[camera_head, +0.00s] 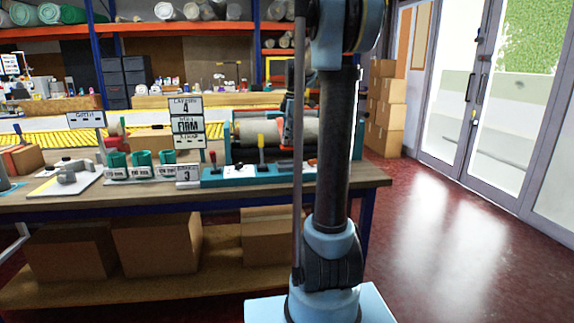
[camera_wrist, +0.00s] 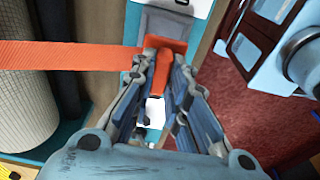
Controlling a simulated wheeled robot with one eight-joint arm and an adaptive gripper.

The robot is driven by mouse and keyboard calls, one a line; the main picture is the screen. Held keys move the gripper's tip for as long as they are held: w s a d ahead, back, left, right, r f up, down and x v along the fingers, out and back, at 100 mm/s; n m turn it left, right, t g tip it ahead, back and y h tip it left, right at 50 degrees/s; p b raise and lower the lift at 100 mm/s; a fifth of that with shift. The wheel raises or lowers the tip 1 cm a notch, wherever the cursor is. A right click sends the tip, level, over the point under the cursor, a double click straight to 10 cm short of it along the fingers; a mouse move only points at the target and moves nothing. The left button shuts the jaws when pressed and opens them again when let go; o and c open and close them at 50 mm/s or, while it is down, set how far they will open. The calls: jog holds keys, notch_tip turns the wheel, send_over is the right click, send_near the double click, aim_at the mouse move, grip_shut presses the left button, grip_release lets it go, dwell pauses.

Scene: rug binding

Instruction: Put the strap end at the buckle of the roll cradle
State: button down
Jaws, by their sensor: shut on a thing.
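My gripper (camera_wrist: 165,62) is shut on an orange strap end (camera_wrist: 166,75) in the wrist view. The flat orange strap (camera_wrist: 70,55) runs left from it, across the roll (camera_wrist: 22,100). Just beyond the fingertips, a grey plate (camera_wrist: 165,22) lies on the teal base (camera_wrist: 133,25); it may be the buckle, but the fingers and strap end partly cover it. In the head view the roll cradle (camera_head: 212,178) stands on the bench with a pale roll (camera_head: 265,133) in it. My arm hides most of the gripper and the cradle's right part there.
Left of the cradle are several green cups (camera_head: 140,160), a sign stack (camera_head: 187,122) and a white board with grey parts (camera_head: 68,178). The wooden bench (camera_head: 240,192) ends just right of my arm. Cardboard boxes (camera_head: 155,245) sit on its lower shelf. Red floor is clear at right.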

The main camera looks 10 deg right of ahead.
jog(key=shift+a+f, duration=0.15)
jog(key=shift+f, duration=3.7)
jog(key=c, duration=1.6)
grip_release()
jog(key=shift+o, duration=0.2)
jog(key=r, duration=0.4)
jog(key=d+r, duration=0.1)
jog(key=r, duration=0.7)
jog(key=shift+d, duration=0.25)
jog(key=s+f+m, duration=0.6)
jog(key=s+f, duration=0.2)
jog(key=s, duration=0.3)
jog(key=s+a+f+m+t+h, duration=0.1)
jog(key=s+f+m, duration=0.5)
jog(key=s, duration=0.6)
jog(key=s+f+m+t, duration=0.1)
jog(key=s+f+m, duration=0.4)
jog(key=s+f, duration=0.5)
jog(key=shift+s+a+f+m, duration=0.35)
jog(key=shift+s+m, duration=0.05)
jog(key=shift+s, duration=0.5)
